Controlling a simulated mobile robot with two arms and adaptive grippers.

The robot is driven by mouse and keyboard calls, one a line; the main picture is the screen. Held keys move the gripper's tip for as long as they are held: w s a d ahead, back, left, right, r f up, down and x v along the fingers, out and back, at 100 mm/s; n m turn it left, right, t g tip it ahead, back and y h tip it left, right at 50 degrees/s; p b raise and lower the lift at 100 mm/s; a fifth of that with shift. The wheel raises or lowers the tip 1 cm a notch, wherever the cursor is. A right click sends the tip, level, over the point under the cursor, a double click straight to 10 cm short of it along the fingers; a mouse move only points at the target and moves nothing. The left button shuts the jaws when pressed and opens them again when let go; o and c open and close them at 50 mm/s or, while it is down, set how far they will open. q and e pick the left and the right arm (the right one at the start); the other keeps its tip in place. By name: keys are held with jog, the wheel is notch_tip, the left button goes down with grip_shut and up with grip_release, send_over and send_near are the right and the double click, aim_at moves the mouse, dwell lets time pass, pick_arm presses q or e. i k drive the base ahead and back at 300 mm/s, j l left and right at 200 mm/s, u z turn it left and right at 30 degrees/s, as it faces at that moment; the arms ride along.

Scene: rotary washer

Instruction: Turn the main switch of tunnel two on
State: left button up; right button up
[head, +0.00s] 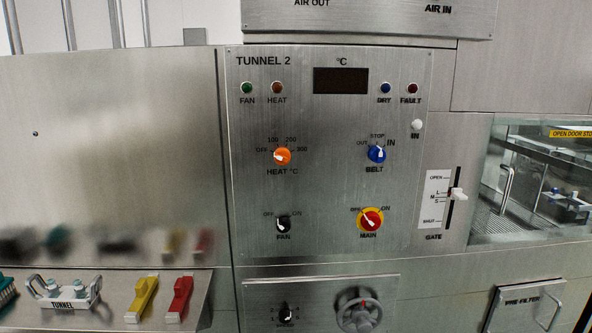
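The TUNNEL 2 panel (330,120) is upright metal and fills the middle of the head view. Its MAIN switch (370,221) is a red knob on a yellow round plate, low on the panel and right of centre. The white pointer on the knob slants up and left, toward the OFF mark; the ON mark is at the upper right of the knob. Neither of my grippers is in view, and nothing touches the switch.
Left of MAIN is the black FAN knob (284,224). Above are the orange HEAT knob (283,156) and blue BELT knob (376,154). The GATE lever (458,194) juts out to the right. A handwheel (360,308) is below. Yellow (142,298) and red (180,298) handled items sit lower left.

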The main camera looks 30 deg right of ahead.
aim_at(371, 221)
jog(key=z, duration=1.1)
